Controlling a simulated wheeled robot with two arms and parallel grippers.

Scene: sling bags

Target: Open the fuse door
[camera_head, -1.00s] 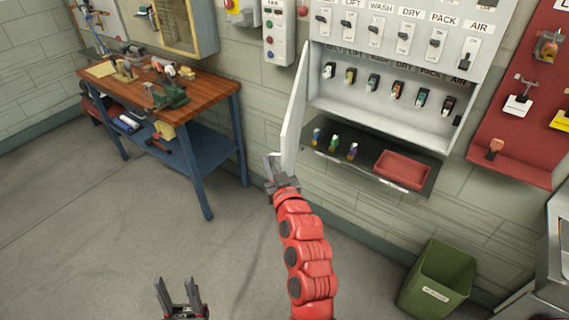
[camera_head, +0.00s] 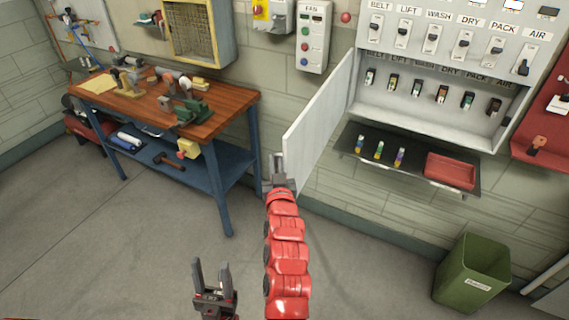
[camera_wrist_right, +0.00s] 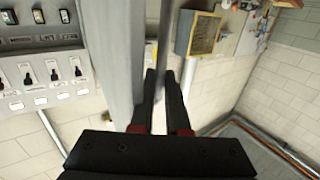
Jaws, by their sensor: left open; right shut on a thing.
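The white fuse door (camera_head: 318,122) stands swung out to the left of the fuse cabinet, hinged at the cabinet's left side, with the cabinet interior (camera_head: 420,110) exposed. My right gripper (camera_head: 277,165), on the red arm, is at the door's outer lower edge and shut on it. In the right wrist view the fingers (camera_wrist_right: 166,88) close on the door's edge, with the door panel (camera_wrist_right: 122,50) just left of them; the exact grip point is partly hidden. My left gripper (camera_head: 211,275) is open and empty, low over the floor, away from the door.
Several fuses sit in the cabinet under the switches. A dark shelf (camera_head: 415,165) below holds small fuses and a red tray (camera_head: 450,171). A workbench (camera_head: 228,98) with tools stands left of the door. A green bin (camera_head: 472,272) stands at right. The floor between is clear.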

